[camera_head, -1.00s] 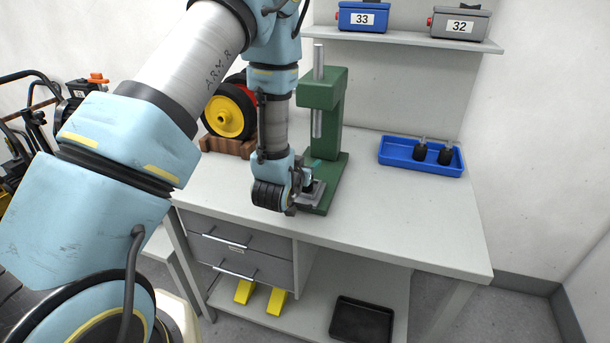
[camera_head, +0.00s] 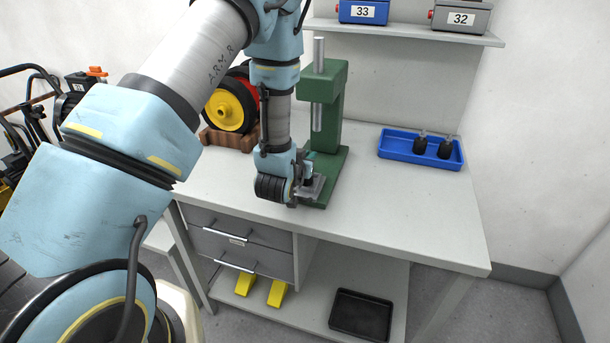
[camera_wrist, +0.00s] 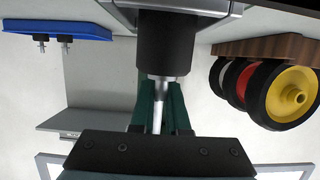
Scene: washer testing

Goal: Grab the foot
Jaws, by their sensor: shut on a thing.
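A foot (camera_wrist: 165,50), a black cylinder with a metal end, shows close up in the wrist view. My gripper (camera_head: 309,186) is low over the base of the green press (camera_head: 322,105) in the head view. It is shut on this foot, which the gripper and wrist largely hide in the head view. Two more black feet with metal studs (camera_head: 420,145) (camera_head: 445,148) stand upright in the blue tray (camera_head: 400,157) at the right. They also show upside down in the wrist view, at the blue tray (camera_wrist: 55,30).
Yellow and red wheels (camera_head: 228,112) sit in a wooden rack (camera_head: 215,137) left of the press. The shelf (camera_head: 400,33) above carries boxes marked 33 (camera_head: 363,12) and 32 (camera_head: 461,18). The bench top (camera_head: 400,215) at front right is clear. A black tray (camera_head: 361,314) lies below.

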